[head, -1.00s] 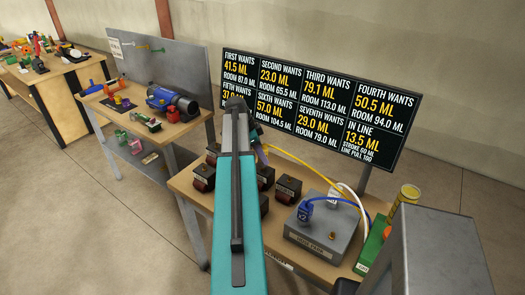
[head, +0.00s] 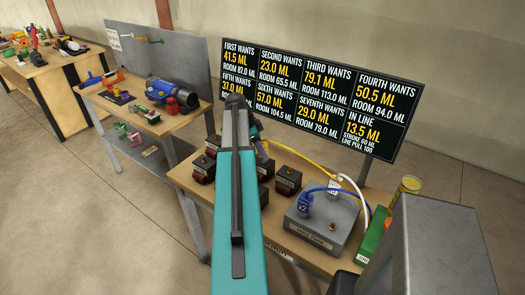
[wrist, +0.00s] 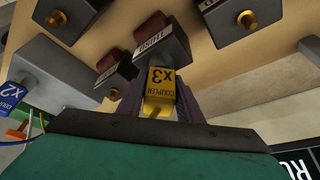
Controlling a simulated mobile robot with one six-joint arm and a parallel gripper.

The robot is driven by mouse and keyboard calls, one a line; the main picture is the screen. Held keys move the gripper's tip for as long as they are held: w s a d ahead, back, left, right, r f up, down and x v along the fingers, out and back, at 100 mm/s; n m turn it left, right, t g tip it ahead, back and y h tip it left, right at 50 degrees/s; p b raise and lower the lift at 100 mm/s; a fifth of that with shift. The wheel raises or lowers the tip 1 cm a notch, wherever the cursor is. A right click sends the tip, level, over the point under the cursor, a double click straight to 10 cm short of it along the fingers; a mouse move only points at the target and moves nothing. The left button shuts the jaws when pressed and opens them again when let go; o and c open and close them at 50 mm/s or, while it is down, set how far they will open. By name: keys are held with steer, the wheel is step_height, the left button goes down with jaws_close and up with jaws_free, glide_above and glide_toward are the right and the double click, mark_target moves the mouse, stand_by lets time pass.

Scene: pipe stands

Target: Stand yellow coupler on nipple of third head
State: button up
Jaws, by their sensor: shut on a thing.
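The yellow coupler (wrist: 160,80), marked X3, is between the fingers of my gripper (wrist: 158,92) in the wrist view. The gripper is shut on it. The third head (wrist: 163,42), a dark block labelled THIRD, lies just past the coupler in that view. Its nipple does not show and is likely covered by the coupler. I cannot tell whether coupler and nipple touch. In the head view my arm hides the coupler and most of the gripper.
Other dark heads with brass nipples stand close by, one at the right (wrist: 240,20) and one at the left (wrist: 115,82). A grey box (head: 318,232) with a blue coupler (head: 304,203) and hoses stands on the bench. A number board (head: 315,95) rises behind.

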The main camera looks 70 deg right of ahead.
steer(key=o, duration=1.1)
steer(key=shift+r, duration=0.1)
steer(key=shift+b+v, duration=1.8)
steer(key=shift+v, duration=5)
steer(key=shift+a, duration=0.1)
